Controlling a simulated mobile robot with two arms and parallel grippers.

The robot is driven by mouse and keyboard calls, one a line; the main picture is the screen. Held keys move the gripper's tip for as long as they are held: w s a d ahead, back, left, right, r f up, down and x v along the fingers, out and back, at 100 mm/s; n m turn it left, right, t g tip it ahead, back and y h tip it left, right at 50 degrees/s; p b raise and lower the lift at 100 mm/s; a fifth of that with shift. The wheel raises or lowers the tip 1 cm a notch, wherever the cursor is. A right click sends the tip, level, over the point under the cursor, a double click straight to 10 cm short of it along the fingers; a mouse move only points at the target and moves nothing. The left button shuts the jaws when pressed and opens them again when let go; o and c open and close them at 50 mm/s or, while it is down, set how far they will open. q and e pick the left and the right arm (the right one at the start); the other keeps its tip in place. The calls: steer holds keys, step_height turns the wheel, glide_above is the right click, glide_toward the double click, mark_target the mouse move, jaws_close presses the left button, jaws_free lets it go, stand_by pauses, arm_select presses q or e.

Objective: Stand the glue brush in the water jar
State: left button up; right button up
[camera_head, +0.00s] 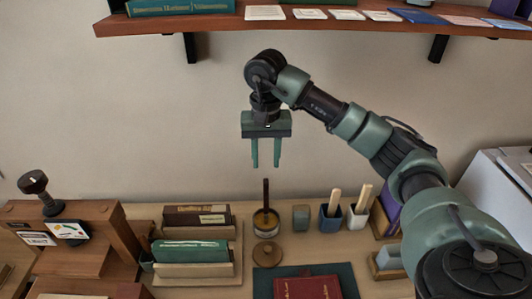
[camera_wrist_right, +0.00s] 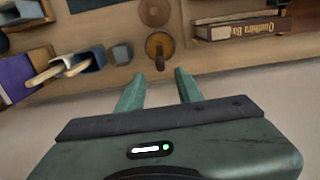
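A dark brush handle (camera_head: 266,191), which looks like the glue brush, stands upright in a round pot with amber contents (camera_head: 266,223). In the right wrist view the handle (camera_wrist_right: 160,62) and pot (camera_wrist_right: 154,42) lie just beyond my fingertips. My right gripper (camera_head: 266,163) points down above the handle, fingers apart and empty; it also shows in the wrist view (camera_wrist_right: 158,84). A small grey-blue vessel or block (camera_head: 301,218) stands right of the pot. I cannot tell whether it is the water jar. My left gripper is out of view.
A blue cup (camera_head: 330,222) and a pale cup (camera_head: 357,220) hold wooden-handled tools. A round brown lid (camera_head: 267,254) lies before the pot. Books stand in a wooden holder (camera_head: 238,262) at left; a red book (camera_head: 308,288) lies in front. A shelf (camera_head: 330,24) crosses above.

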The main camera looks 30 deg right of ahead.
steer(key=shift+r, duration=1.75)
